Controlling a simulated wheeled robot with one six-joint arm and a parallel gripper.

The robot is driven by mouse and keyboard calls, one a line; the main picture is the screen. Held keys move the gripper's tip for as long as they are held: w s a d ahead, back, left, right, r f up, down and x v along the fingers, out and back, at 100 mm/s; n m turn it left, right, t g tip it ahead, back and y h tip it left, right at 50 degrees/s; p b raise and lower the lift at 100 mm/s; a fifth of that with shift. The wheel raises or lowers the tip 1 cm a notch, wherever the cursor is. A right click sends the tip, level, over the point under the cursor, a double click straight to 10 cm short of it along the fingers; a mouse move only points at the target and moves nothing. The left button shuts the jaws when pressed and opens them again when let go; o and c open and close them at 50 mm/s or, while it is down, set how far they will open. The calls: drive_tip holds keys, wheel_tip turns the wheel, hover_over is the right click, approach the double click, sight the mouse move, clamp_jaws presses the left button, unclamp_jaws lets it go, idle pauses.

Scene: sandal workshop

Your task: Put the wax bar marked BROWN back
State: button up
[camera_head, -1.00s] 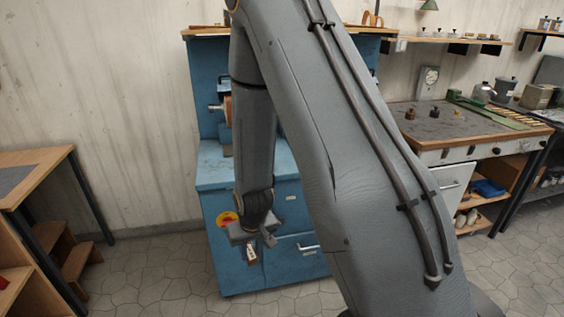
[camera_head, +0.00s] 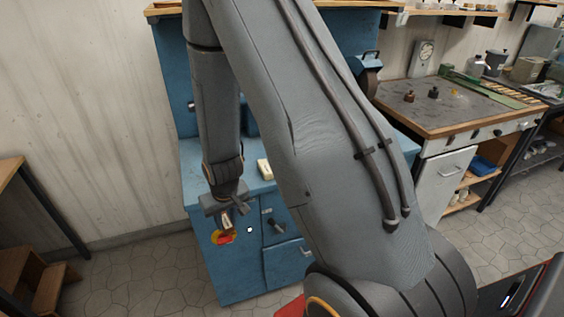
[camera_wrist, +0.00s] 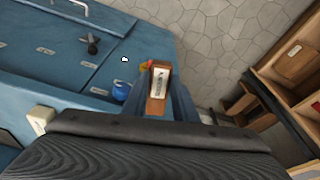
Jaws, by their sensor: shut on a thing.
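My gripper (camera_head: 226,214) is shut on a small brown bar (camera_head: 228,222) in front of the blue machine cabinet (camera_head: 232,272). In the wrist view the brown bar (camera_wrist: 157,106) sticks out between the fingers of my gripper (camera_wrist: 160,95). It has a white label (camera_wrist: 160,80) with dark lettering running sideways, too small to read surely. The bar is held in the air, apart from the cabinet front. A cream block (camera_head: 264,169) lies on the cabinet's ledge; it also shows in the wrist view (camera_wrist: 40,118).
A grey-topped workbench (camera_head: 462,104) with small dark items stands at the right. A wooden table (camera_head: 10,172) and wooden steps (camera_head: 30,272) stand at the left. A dark handle (camera_head: 273,224) juts from the cabinet front. Tiled floor (camera_head: 125,272) is open left of the cabinet.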

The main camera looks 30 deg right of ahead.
drive_tip(key=p+v, duration=0.4)
drive_tip(key=v, duration=0.1)
drive_tip(key=shift+s+r, duration=0.2)
drive_tip(key=s+d+r+m+g, duration=0.1)
drive_tip(key=s+d+r, duration=0.2)
drive_tip(key=d+r, duration=0.6)
drive_tip(key=s+d+r+m+g, duration=0.1)
drive_tip(key=s+d+r, duration=0.3)
drive_tip(key=d+r, duration=0.6)
drive_tip(key=d, duration=0.9)
drive_tip(key=shift+r+m+g, duration=0.3)
drive_tip(key=shift+g, duration=0.1)
